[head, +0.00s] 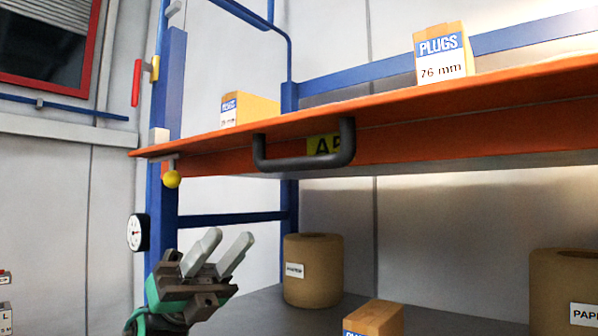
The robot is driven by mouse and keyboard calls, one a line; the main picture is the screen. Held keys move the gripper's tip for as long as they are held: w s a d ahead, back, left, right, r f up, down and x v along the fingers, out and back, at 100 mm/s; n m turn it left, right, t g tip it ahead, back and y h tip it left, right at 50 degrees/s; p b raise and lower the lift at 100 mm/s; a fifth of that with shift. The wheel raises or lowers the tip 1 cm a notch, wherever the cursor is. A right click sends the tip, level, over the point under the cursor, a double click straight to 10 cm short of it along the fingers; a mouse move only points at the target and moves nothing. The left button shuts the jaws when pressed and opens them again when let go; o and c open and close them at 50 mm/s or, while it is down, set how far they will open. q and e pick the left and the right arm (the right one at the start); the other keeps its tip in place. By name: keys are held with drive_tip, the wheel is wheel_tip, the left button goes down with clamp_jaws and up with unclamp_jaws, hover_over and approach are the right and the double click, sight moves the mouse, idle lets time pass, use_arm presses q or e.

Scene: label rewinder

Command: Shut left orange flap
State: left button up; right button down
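The orange flap (215,137) is a long orange panel across the upper half of the head view, seen nearly edge-on and sticking out roughly level. A dark grey bar handle (305,164) hangs at its front, left of the middle. An orange beam with a yellow label (323,145) lies behind the handle, which partly hides the lettering. My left gripper (230,237) is at the lower left, below the flap and left of the handle. Its two pale fingers point up and right, apart, with nothing between them. It touches neither flap nor handle. My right gripper is out of view.
A yellow knob (171,179) hangs under the flap's left corner, beside a blue post (161,215) with a dial (137,232). PLUGS boxes (443,55) (249,109) stand above the flap's edge. Paper rolls (313,271) (570,290) and a box (375,318) stand on the grey surface below.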

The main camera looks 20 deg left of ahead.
sight(291, 166)
use_arm(q)
drive_tip(key=shift+m+y, duration=0.3)
drive_tip(key=shift+m, duration=0.1)
drive_tip(key=p+x, duration=0.2)
drive_tip(key=x, duration=0.2)
drive_tip(key=p+x, duration=0.2)
drive_tip(key=x, duration=0.2)
drive_tip(key=p+x, duration=0.2)
drive_tip(key=x, duration=0.3)
drive_tip(key=shift+s+a+r, duration=0.1)
drive_tip(key=shift+s+r, duration=0.05)
drive_tip(key=shift+s, duration=0.1)
drive_tip(key=shift+d+r+p, duration=0.35)
drive_tip(key=shift+d+p, duration=0.05)
drive_tip(key=shift+d, duration=0.1)
clamp_jaws()
